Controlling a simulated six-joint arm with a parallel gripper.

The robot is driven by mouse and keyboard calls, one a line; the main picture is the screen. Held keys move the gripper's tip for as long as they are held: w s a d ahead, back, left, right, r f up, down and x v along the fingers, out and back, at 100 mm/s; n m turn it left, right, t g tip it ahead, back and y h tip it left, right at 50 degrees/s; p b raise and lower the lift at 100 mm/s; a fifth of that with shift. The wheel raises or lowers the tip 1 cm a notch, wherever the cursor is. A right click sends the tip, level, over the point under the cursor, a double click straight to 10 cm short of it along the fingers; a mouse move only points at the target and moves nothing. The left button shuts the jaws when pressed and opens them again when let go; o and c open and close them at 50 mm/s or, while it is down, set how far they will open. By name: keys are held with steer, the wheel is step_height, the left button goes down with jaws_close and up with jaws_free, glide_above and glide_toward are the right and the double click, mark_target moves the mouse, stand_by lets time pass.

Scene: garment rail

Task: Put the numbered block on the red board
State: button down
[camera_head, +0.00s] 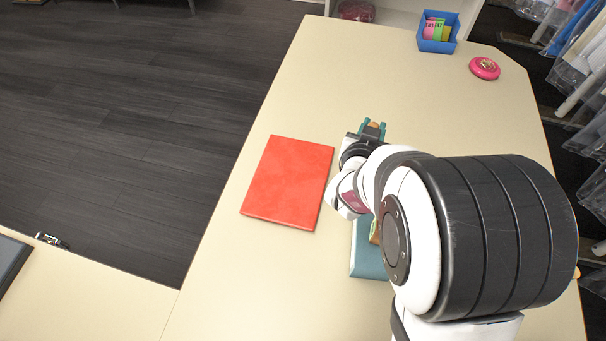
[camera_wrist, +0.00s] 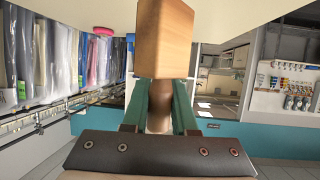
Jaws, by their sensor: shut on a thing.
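The red board (camera_head: 287,182) lies flat on the table, left of my arm in the head view. My gripper (camera_head: 373,127) has teal fingers and is beyond the board's upper right edge, not over it.
A teal board (camera_head: 367,262) is partly hidden under my arm. A blue bin (camera_head: 437,45) with coloured packets and a pink round object (camera_head: 484,68) stand at the back right. Hanging bagged garments (camera_head: 590,60) line the right.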

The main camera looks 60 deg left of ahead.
steer(key=s+a+n+g+y, duration=0.1)
steer(key=s+a, duration=0.1)
steer(key=s, duration=0.4)
glide_above(293, 168)
step_height(293, 168, down, 11)
steer(key=shift+r, duration=0.15)
steer(key=c, duration=0.7)
jaws_free()
steer(key=v, duration=1.2)
